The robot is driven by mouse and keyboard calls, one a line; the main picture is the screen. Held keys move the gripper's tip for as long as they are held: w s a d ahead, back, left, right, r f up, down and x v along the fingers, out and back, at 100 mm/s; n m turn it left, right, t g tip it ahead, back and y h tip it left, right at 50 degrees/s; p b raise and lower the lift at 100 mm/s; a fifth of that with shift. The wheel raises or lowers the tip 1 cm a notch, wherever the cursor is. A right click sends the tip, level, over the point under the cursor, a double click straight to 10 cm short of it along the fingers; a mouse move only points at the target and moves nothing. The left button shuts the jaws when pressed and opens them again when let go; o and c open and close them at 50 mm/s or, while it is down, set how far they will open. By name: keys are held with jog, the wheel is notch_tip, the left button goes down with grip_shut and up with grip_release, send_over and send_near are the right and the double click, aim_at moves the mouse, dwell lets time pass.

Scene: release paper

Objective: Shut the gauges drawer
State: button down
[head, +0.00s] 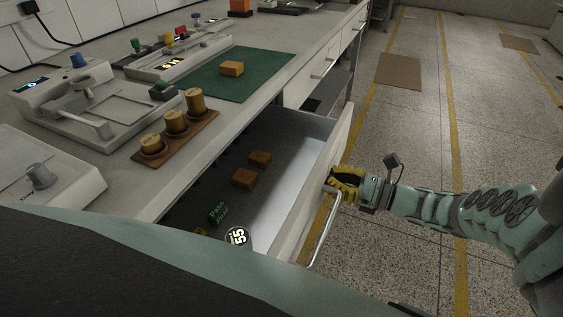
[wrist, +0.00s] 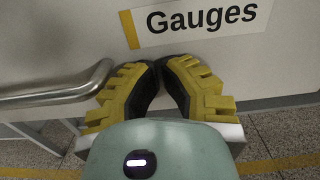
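The gauges drawer (head: 285,213) is pulled well out from the bench in the head view. Its pale front carries a metal bar handle (head: 324,232), which also shows at the left of the wrist view (wrist: 60,90). A "Gauges" label (wrist: 200,20) is on the front. My gripper (head: 334,184) is at the outer side of the drawer front, beyond the handle's far end. In the wrist view its yellow and black fingers (wrist: 159,66) are together at the tips, just below the label, with nothing between them. I cannot tell whether the tips touch the front.
The bench top holds a green mat (head: 225,84), a wooden holder with cylinders (head: 176,138) and devices. The floor (head: 420,130) right of the drawer is open.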

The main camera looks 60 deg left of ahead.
aim_at(256, 167)
jog(key=b+x, duration=0.7)
jog(key=x, duration=1.2)
jog(key=shift+f, duration=0.2)
jog(key=shift+s+a+r+b, duration=0.1)
jog(key=shift+s+a+b, duration=0.05)
jog(key=shift+a+b, duration=0.3)
jog(key=shift+d, duration=0.1)
jog(key=shift+d+r+p, duration=0.1)
jog(key=shift+r+p, duration=0.1)
jog(key=shift+p, duration=0.3)
jog(key=p+v, duration=0.5)
jog(key=v, duration=0.8)
jog(key=shift+w+d+f+p, duration=0.15)
jog(key=shift+w+d+p, duration=0.1)
jog(key=shift+d+p, duration=0.15)
